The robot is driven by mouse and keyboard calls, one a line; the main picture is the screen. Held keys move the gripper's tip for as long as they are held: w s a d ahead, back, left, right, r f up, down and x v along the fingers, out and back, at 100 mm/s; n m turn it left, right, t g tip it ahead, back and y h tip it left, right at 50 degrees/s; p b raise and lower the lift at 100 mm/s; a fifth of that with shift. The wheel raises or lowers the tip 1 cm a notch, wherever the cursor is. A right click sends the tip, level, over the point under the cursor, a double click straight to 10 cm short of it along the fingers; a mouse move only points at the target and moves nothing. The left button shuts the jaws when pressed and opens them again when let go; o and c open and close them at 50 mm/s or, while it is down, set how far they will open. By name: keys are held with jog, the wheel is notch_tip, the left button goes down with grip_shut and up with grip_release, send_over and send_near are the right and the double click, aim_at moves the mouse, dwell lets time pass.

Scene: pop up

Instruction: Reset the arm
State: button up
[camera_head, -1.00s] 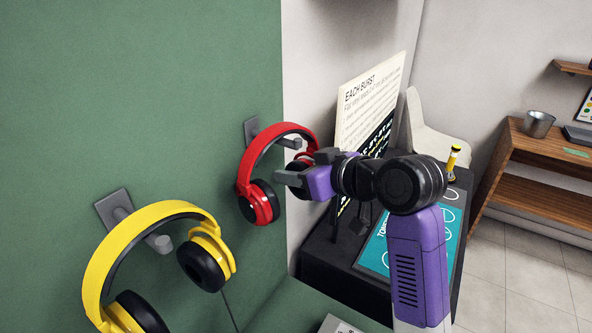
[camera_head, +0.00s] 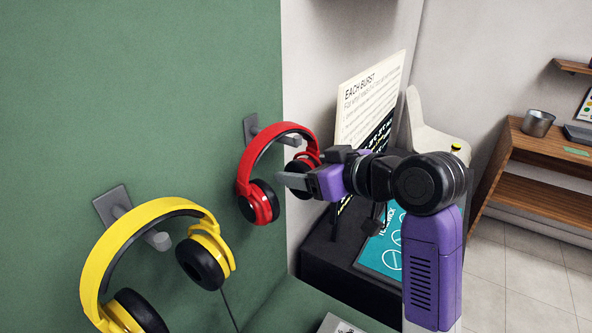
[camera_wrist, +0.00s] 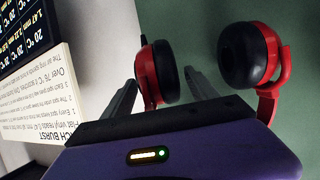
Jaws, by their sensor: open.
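My gripper (camera_head: 292,173) is in the middle of the head view, at the end of my purple and black arm. It is open, with its fingers pointing left toward the red headphones (camera_head: 246,166). The red headphones hang on a grey wall hook on the green wall. In the wrist view, the two grey fingers (camera_wrist: 160,92) are spread apart, and the red headphones' two black-padded ear cups (camera_wrist: 243,55) lie just beyond them. Nothing shows between the fingertips as held. Whether a finger touches an ear cup I cannot tell.
Yellow headphones (camera_head: 92,270) hang on another hook at the lower left. Behind my arm stand a text board (camera_head: 362,95) and a black table (camera_head: 335,265) with a teal sheet (camera_head: 384,258).

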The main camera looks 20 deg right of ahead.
jog(key=v, duration=0.5)
jog(key=s+a+f+m+t+h, duration=0.1)
jog(key=s+f+m+h, duration=0.15)
jog(key=s+f, duration=0.65)
jog(key=s+f+m+h, duration=0.1)
jog(key=s+f+m, duration=0.3)
jog(key=f, duration=1)
jog(key=s+a+r+n+t+h, duration=0.1)
jog(key=s+n, duration=0.1)
jog(key=s, duration=2.4)
